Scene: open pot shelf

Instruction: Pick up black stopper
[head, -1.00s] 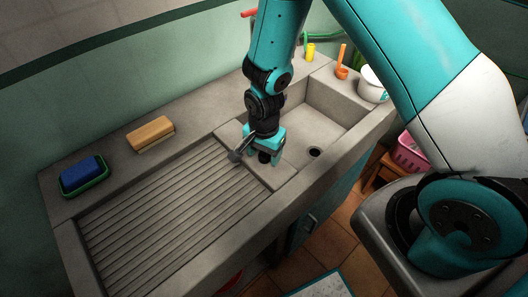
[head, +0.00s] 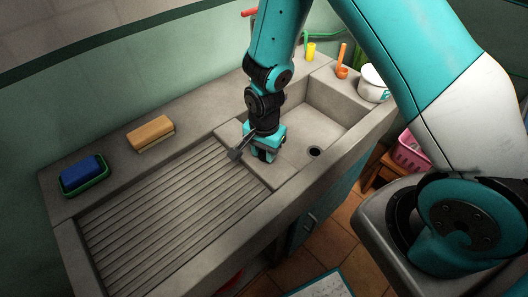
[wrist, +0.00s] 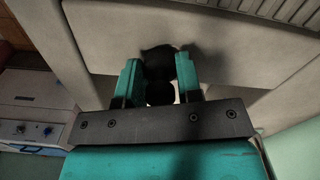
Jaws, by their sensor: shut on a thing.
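The black stopper (wrist: 158,60) shows in the wrist view as a dark rounded shape between the two teal fingers. My gripper (wrist: 158,72) is shut on it, one finger on each side. In the head view my gripper (head: 263,153) points down at the ledge between the ribbed drainboard and the sink basin. There the fingers and wrist hide nearly all of the stopper. I cannot tell whether it still touches the ledge.
The sink basin (head: 310,128) with its open drain hole (head: 315,151) lies right of my gripper. The ribbed drainboard (head: 165,205) is clear. A wooden brush (head: 151,133) and a blue sponge in a green dish (head: 83,175) are at the back left. A white pot (head: 373,83) stands at right.

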